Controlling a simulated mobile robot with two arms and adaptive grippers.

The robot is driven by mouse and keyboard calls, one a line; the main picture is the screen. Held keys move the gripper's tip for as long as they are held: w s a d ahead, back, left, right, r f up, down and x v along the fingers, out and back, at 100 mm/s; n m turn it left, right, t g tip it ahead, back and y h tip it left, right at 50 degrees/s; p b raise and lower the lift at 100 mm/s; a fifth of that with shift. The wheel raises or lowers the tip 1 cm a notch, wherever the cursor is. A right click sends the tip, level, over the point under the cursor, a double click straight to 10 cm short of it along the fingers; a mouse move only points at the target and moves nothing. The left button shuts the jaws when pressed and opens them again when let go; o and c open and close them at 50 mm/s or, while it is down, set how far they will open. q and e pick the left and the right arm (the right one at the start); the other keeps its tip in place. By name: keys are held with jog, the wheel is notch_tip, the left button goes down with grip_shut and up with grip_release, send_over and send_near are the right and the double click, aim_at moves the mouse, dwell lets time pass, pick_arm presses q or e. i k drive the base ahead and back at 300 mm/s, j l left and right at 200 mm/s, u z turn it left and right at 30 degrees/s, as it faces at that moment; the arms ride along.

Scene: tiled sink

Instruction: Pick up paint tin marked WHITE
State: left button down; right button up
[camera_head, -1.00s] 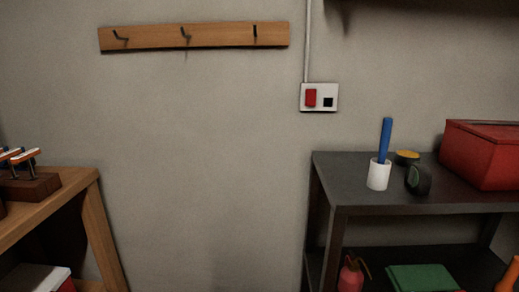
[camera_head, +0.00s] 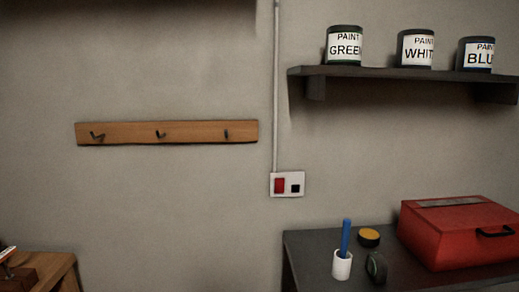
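The paint tin marked WHITE (camera_head: 415,49) stands upright on a dark wall shelf (camera_head: 400,72) at the upper right of the head view. It is a dark tin with a white label. The tin marked GREEN (camera_head: 345,46) stands to its left and the tin marked BLUE (camera_head: 476,55) to its right, with gaps between them. Neither of my grippers shows in the head view.
Below the shelf, a dark table (camera_head: 311,252) holds a red toolbox (camera_head: 430,238), a white cup (camera_head: 342,266) with a blue stick, a yellow disc (camera_head: 369,237) and a dark round item (camera_head: 376,267). A hook rail (camera_head: 180,132) and switch box (camera_head: 287,184) are on the wall.

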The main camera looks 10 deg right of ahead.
aim_at(414, 47)
jog(key=k+l+z, duration=0.2)
jog(key=l, duration=0.2)
jog(key=l+z, duration=0.15)
jog(key=l, duration=0.3)
jog(key=k+l+z, duration=0.2)
jog(key=l, duration=0.25)
jog(key=i+l, duration=0.25)
jog(key=i, duration=0.15)
jog(key=i+l, duration=0.3)
jog(key=i+j+u, duration=0.1)
jog(key=i+u, duration=0.3)
jog(key=i+l+u, duration=0.1)
jog(key=i+u, duration=0.3)
jog(key=i, duration=0.15)
